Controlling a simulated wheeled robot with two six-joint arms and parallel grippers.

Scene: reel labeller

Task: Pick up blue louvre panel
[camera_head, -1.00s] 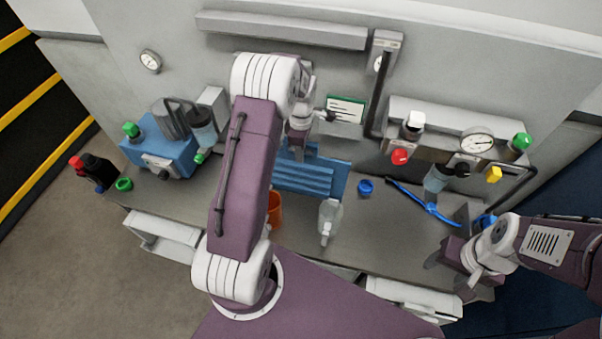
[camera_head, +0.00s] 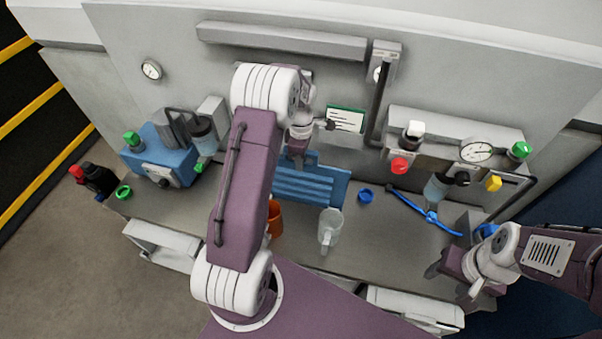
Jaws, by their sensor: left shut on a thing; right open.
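My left gripper (camera_head: 298,160) is at the panel's upper left edge, pointing down, and is shut on the panel; the fingertips are partly hidden. My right gripper (camera_head: 447,276) is open and empty at the bench's front right edge, far from the panel.
A clear jug (camera_head: 329,228), an orange cup (camera_head: 275,218) and a blue cap (camera_head: 365,195) stand near the panel. A blue machine (camera_head: 165,160) stands at the left. A panel with valves and a gauge (camera_head: 477,152) is at the back right.

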